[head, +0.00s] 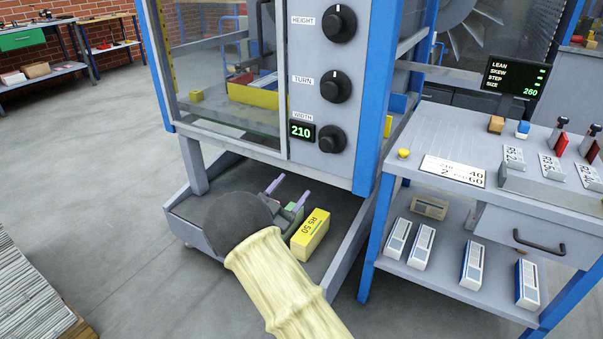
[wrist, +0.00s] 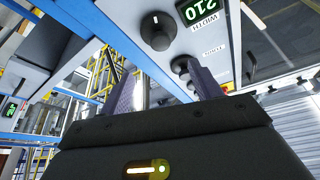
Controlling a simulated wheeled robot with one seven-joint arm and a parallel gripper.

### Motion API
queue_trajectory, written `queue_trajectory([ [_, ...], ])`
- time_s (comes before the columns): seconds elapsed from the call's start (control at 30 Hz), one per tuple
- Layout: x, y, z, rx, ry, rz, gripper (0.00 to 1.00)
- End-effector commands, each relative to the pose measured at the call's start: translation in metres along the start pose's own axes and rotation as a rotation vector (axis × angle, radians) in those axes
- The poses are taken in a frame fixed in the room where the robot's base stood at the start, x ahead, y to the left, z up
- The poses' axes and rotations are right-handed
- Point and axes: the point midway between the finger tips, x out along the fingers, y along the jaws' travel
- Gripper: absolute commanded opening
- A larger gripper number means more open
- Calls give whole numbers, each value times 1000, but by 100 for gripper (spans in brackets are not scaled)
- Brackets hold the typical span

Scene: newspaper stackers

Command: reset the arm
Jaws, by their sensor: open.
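My gripper (head: 282,195) is in the middle of the head view, at the end of my arm in its pale yellow sleeve. It is over the low grey tray at the foot of the stacker machine. Its two purple-grey fingers are apart, with nothing seen between them. In the wrist view the open fingers (wrist: 165,92) point up toward the machine's knobs and its 210 display. A yellow box marked RS 50 (head: 311,234) stands in the tray just right of the gripper. A green thing (head: 293,217) shows beside it, partly hidden by my gripper.
The machine's panel with its width knob (head: 330,139) overhangs the tray (head: 343,245). A grey workbench (head: 450,130) with a blue frame stands close on the right. A newspaper stack (head: 30,295) is at the lower left. Grey floor (head: 90,170) is open on the left.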

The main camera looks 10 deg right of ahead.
Motion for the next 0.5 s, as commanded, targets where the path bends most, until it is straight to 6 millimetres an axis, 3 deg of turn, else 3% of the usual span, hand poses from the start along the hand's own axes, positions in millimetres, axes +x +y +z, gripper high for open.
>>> queue_trajectory([
  [0.17,-16,0,0,-1,0,0,64],
  [0.5,-18,0,0,0,0,0,64],
])
